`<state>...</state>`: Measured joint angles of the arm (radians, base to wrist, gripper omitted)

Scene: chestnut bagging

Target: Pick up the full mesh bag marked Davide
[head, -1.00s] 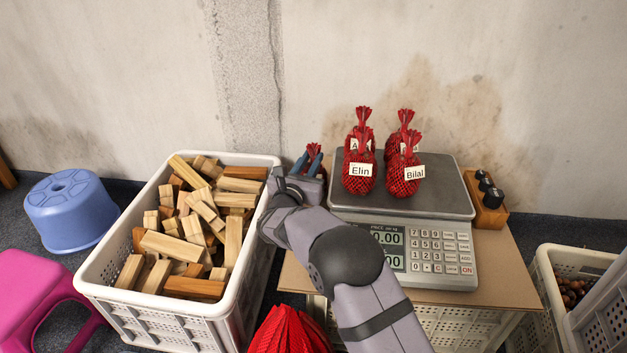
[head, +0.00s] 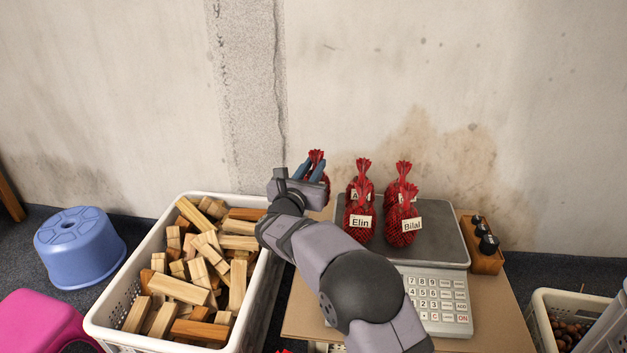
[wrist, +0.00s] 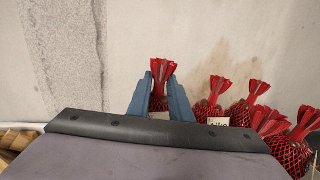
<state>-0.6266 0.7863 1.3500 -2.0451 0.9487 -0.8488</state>
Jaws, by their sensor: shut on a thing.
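My gripper (head: 309,170) is shut on a red mesh bag (head: 317,157), with its blue fingers on either side of the bag's gathered top. The held bag is mostly hidden behind my gripper and wrist in the head view. In the wrist view its red top (wrist: 162,80) stands up between the fingers (wrist: 160,95), and a sliver of its pale tag shows below; no name can be read on it. The bag is left of the scale, and it looks raised.
The scale (head: 447,225) holds several red bags, among them the Elin bag (head: 360,235) and the Bilal bag (head: 403,232). A white crate of wood blocks (head: 100,318) stands at left. A holder with black knobs (head: 485,262) is at right. The wall is behind.

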